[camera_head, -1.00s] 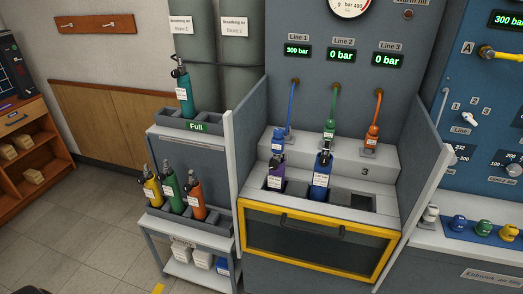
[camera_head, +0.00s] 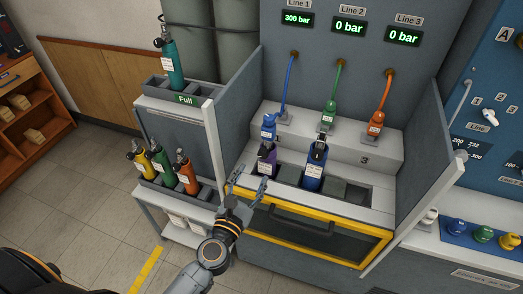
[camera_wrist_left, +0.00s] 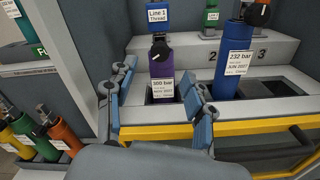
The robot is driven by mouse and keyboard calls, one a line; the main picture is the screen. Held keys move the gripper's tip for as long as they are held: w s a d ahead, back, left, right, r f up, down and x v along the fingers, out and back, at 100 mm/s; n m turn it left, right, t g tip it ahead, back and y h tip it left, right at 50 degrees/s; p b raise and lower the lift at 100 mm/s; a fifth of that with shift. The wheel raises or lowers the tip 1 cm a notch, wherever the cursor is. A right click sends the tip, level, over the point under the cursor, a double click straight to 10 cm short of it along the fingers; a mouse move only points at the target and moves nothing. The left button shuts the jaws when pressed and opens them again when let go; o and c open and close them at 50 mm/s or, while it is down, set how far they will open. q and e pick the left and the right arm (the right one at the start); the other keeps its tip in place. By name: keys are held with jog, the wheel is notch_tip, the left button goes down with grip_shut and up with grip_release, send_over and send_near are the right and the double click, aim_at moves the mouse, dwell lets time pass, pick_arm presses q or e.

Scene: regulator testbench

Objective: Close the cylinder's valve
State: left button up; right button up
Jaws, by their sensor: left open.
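A purple cylinder (camera_head: 267,161) stands in the bench rack under the blue Line 1 connector (camera_head: 269,128). In the left wrist view the purple cylinder (camera_wrist_left: 163,68) has a black valve knob (camera_wrist_left: 160,51) and a label reading 300 bar. A blue cylinder (camera_head: 315,172) stands to its right; its label reads 232 bar in the left wrist view. My left gripper (camera_head: 250,186) is open and empty, in front of and below the purple cylinder, with its fingers (camera_wrist_left: 160,88) apart on either side of it in the wrist picture. My right gripper is not in view.
The Line 1 display (camera_head: 297,19) reads 300 bar; Lines 2 and 3 read 0 bar. A yellow-framed drawer (camera_head: 310,233) lies below the rack. Grey side panels (camera_head: 428,196) flank the bench. A stand at left (camera_head: 208,104) holds several cylinders. Right-hand rack slots look empty.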

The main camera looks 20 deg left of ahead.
aim_at(263, 156)
pick_arm(q)
jog(key=w+p, duration=0.1)
jog(key=w, duration=0.7)
jog(key=shift+w+d, duration=0.1)
jog(key=shift+d, duration=0.05)
jog(key=shift+w+f, duration=0.1)
jog(key=shift+w, duration=0.4)
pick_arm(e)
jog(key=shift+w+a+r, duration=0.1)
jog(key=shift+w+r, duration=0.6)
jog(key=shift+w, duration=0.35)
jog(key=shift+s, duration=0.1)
pick_arm(q)
jog(key=shift+c, duration=1)
grip_shut()
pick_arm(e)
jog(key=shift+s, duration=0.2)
